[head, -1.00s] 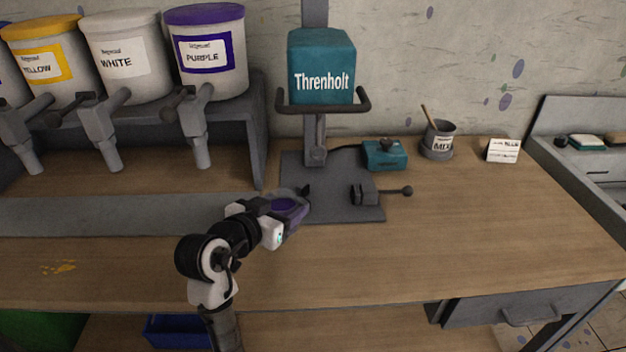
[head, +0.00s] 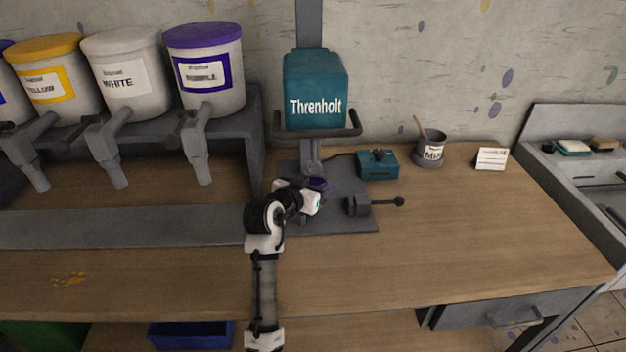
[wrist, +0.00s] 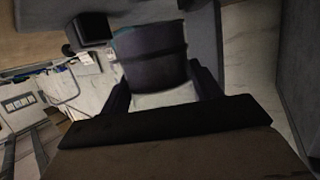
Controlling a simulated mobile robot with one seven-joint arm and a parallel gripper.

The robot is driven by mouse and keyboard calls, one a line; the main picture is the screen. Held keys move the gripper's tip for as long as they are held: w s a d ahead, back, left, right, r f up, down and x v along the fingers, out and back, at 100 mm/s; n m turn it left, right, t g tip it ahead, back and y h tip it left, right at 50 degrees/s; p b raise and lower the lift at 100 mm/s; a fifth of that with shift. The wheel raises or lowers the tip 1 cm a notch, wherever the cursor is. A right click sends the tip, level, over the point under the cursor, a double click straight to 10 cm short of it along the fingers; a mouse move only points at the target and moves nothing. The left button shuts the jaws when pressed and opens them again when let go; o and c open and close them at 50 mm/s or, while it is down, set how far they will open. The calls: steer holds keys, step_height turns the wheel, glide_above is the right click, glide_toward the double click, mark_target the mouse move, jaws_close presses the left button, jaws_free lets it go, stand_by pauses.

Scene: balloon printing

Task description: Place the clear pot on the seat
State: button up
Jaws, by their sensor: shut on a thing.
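My gripper (head: 311,192) is shut on the clear pot (head: 318,183), which shows dark purple contents. In the wrist view the pot (wrist: 152,55) sits between the two fingers (wrist: 163,92), its dark purple upper part and a pale band near the fingers visible. The gripper holds it over the grey base plate (head: 350,221) of the teal press marked Threnholt (head: 316,92), close to the press column and below its head. I cannot make out the seat apart from the plate, and my gripper hides part of this area. Whether the pot touches anything is unclear.
A grey clamp with a black-knobbed lever (head: 358,206) stands on the plate just right of my gripper. A teal control box (head: 377,165), mixing cup (head: 430,150) and card (head: 491,158) stand behind. Paint dispensers (head: 206,75) are at left. The right tabletop is clear.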

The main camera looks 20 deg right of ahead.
steer(key=shift+f+b, duration=0.6)
steer(key=shift+f, duration=0.05)
steer(key=o, duration=1.2)
